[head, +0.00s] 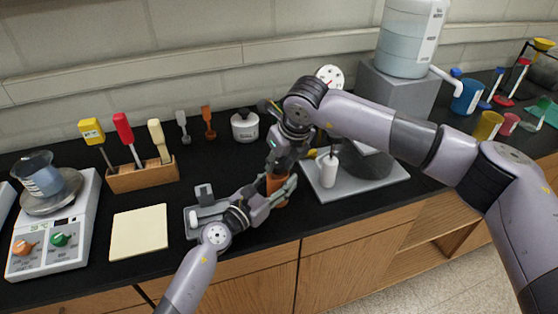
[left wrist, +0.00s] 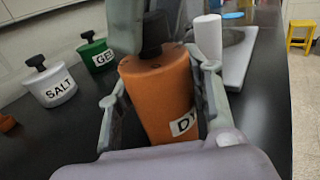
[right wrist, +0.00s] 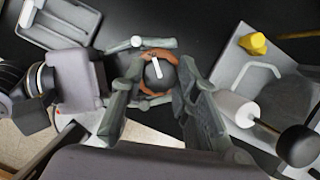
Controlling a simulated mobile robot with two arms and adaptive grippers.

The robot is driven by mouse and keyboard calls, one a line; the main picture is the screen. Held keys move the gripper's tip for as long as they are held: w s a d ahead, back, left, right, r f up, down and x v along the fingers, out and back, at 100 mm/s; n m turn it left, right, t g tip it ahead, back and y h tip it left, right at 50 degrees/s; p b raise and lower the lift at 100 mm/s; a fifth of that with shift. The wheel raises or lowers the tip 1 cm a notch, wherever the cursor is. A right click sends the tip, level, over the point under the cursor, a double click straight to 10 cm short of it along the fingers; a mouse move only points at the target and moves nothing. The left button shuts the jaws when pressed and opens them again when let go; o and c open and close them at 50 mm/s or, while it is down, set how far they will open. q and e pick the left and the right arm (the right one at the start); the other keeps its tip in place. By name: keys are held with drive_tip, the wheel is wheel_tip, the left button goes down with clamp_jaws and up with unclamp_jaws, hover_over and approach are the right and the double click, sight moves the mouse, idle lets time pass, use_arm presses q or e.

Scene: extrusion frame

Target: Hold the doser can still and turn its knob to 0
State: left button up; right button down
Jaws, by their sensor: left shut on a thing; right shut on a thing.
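The orange doser can (head: 276,184) stands on the black bench; in the left wrist view (left wrist: 160,100) its label shows only the letters "DY". My left gripper (head: 277,198) is shut around the can's body. The dark knob (right wrist: 160,77) on top has a white pointer mark, which points up and slightly left in the right wrist view. My right gripper (right wrist: 158,85) comes down from above and is shut on the knob, one finger on each side. The dial's numbers cannot be read. The arms hide much of the can in the head view.
A grey tray (head: 191,222) lies left of the can. A grey base plate (head: 385,187) with a white cylinder (head: 327,170) is close on its right. A white salt can (left wrist: 50,86) and a green can (left wrist: 97,55) stand behind. A cream pad (head: 139,232) lies further left.

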drive_tip(key=n, duration=0.2)
drive_tip(key=n+g+y, duration=0.1)
drive_tip(key=n, duration=0.1)
drive_tip(key=shift+w+d+n, duration=0.15)
drive_tip(key=shift+n, duration=0.15)
drive_tip(key=n+g, duration=0.1)
drive_tip(key=n, duration=0.1)
drive_tip(key=n+y, duration=0.1)
drive_tip(key=n, duration=0.1)
drive_tip(key=shift+w+g, duration=0.1)
drive_tip(key=shift+g, duration=0.3)
drive_tip(key=n+g, duration=0.1)
drive_tip(key=n, duration=0.4)
drive_tip(key=shift+w+g, duration=0.1)
drive_tip(key=shift+g, duration=0.3)
drive_tip(key=shift+w+n+g+h, duration=0.1)
drive_tip(key=shift+n+g+h, duration=0.45)
drive_tip(key=shift+n, duration=1.55)
drive_tip(key=c, duration=1.2)
unclamp_jaws()
drive_tip(key=shift+g+y, duration=0.25)
